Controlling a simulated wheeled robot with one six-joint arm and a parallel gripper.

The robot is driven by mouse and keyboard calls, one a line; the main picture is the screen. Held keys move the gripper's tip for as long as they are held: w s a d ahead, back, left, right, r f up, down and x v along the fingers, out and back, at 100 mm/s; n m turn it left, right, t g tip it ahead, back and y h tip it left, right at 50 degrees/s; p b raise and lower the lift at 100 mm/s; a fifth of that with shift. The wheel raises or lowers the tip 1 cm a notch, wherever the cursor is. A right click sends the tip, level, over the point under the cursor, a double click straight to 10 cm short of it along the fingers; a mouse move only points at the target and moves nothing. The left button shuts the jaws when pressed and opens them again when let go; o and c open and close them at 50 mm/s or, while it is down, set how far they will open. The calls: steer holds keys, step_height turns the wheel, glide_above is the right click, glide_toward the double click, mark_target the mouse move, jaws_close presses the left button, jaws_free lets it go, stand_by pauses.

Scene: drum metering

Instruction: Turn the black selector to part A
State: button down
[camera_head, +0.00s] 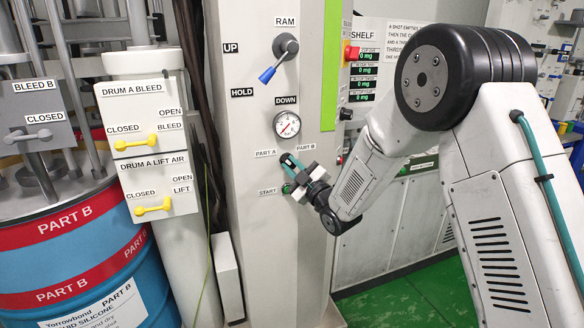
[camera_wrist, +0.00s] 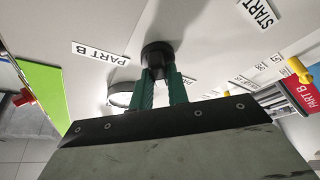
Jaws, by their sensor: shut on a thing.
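The black selector (camera_wrist: 157,55) is a round knob on the light panel, seen in the wrist view between my fingertips. My gripper (camera_wrist: 162,82) has green fingers shut on it. In the head view my gripper (camera_head: 291,165) reaches the panel from the right and hides the selector. The label PART A (camera_head: 265,153) is above left of it and PART B (camera_head: 306,147) above right. PART B also shows in the wrist view (camera_wrist: 100,52). Which way the selector points cannot be told.
A START label (camera_head: 267,191) sits just below left of my gripper. The pressure gauge (camera_head: 287,124) is above it, and the RAM lever (camera_head: 280,60) higher up. A red button (camera_head: 352,53) is at upper right. Yellow valve handles (camera_head: 136,142) are at left.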

steer(key=shift+n, duration=0.3)
steer(key=c, duration=1.4)
jaws_free()
steer(key=shift+o, duration=0.2)
steer(key=v, duration=0.8)
steer(key=shift+w, duration=0.1)
